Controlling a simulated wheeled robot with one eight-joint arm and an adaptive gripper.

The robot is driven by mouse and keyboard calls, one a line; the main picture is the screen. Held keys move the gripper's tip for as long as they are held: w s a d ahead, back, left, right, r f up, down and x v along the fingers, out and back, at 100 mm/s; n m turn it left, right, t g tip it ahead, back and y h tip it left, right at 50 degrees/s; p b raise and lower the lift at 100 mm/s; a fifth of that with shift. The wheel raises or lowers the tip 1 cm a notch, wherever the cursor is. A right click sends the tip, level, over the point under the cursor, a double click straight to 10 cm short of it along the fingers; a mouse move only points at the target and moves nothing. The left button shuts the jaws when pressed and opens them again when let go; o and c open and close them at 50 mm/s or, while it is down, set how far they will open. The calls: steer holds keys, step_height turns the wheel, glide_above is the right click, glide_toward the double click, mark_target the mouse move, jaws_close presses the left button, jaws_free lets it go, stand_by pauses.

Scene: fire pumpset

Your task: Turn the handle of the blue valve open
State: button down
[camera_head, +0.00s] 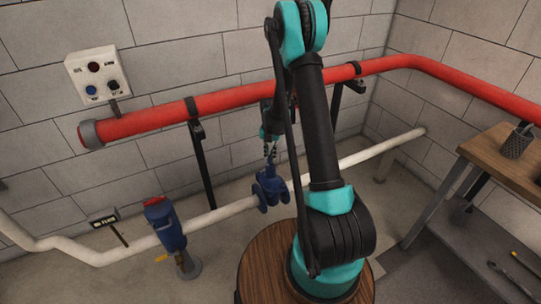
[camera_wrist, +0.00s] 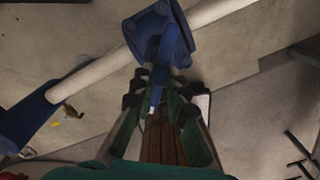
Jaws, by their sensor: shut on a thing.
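The blue valve (camera_head: 270,188) sits on the white pipe near the wall, in the middle of the head view. In the wrist view its blue flanged body (camera_wrist: 178,38) is at the top centre. Its blue handle (camera_wrist: 157,88) points down from the body toward me, with a light tip. My gripper (camera_head: 270,150) reaches down to the valve from above. In the wrist view my gripper (camera_wrist: 161,95) has its dark fingers on both sides of the handle, shut on it. The fingers and the small size hide the exact contact.
The white pipe (camera_head: 225,212) runs low along the wall, and a thick red pipe (camera_head: 235,98) runs above it on black brackets. A blue post with a red top (camera_head: 167,225) stands to the left. A wooden table (camera_head: 500,150) stands at the right.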

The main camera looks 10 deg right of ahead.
steer(key=shift+s+n, duration=0.15)
steer(key=shift+n, duration=1.35)
steer(key=c, duration=1.5)
jaws_free()
steer(key=shift+c, duration=0.2)
steer(key=shift+r, duration=0.1)
step_height(320, 180, up, 12)
